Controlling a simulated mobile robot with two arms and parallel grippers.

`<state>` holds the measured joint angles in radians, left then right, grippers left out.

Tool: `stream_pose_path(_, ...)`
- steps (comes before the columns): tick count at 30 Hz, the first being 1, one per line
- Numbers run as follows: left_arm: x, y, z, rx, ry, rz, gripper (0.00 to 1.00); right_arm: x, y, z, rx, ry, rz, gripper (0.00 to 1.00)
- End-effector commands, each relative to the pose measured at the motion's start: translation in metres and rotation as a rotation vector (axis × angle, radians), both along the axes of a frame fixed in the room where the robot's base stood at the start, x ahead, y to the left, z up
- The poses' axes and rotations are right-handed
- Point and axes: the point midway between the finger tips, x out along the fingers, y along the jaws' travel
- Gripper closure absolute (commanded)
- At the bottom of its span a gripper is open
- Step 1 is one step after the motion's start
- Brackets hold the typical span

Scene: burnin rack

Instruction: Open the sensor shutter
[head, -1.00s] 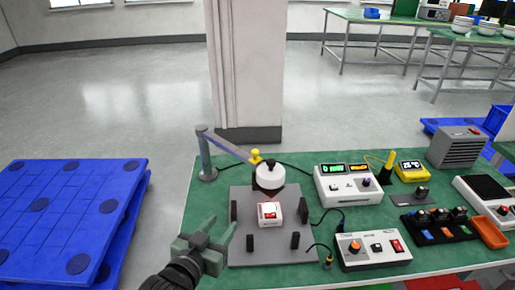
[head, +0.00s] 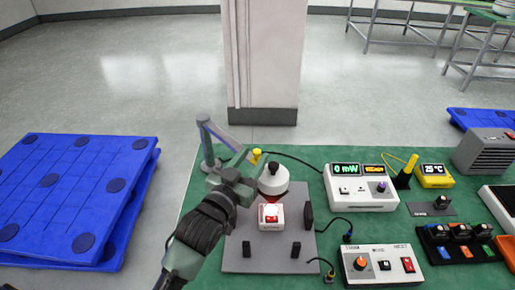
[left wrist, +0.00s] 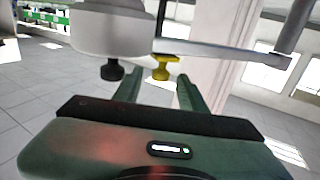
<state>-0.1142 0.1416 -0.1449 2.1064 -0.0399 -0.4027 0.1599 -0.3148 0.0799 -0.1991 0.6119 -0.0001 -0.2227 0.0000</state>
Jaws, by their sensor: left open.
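The sensor head (head: 272,180) is a white round body with a black knob on top, held over the plate by a grey arm from a post (head: 207,145). A yellow knob (head: 256,155) sits beside it on the arm. My left gripper (head: 249,168) is open and empty, just left of the sensor head. In the left wrist view, the yellow knob (left wrist: 162,68) appears just beyond and between the open fingertips (left wrist: 158,88), with the black knob (left wrist: 113,70) to its left. I cannot tell which part is the shutter. My right gripper is not in view.
A white module with a red part (head: 270,216) rests on the grey plate (head: 262,262), among dark clamps. A power meter (head: 360,205) reading 0 mW and a control box (head: 360,272) stand to the right. Blue pallets (head: 75,175) lie at the left.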

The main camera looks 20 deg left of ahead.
Motion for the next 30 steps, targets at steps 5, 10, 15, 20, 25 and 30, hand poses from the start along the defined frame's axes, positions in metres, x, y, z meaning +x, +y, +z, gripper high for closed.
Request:
stream_pose_path(5, 0.022, -0.003, 0.002, 0.000, -0.001, 0.000, 0.59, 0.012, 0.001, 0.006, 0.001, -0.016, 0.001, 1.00)
stream_pose_path(10, 0.028, -0.004, 0.000, 0.001, 0.000, 0.000, 0.59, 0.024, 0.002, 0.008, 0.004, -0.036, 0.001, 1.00)
stream_pose_path(15, 0.028, -0.004, 0.000, 0.001, 0.000, 0.000, 0.59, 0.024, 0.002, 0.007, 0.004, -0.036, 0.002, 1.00)
stream_pose_path(20, 0.028, -0.004, 0.000, 0.001, 0.001, 0.000, 0.95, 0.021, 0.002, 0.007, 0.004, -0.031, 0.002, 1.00)
stream_pose_path(25, 0.028, -0.004, 0.000, 0.000, 0.001, 0.000, 1.00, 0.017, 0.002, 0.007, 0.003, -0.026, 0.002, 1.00)
stream_pose_path(30, 0.028, -0.004, 0.000, 0.000, 0.001, 0.000, 1.00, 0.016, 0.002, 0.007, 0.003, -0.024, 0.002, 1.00)
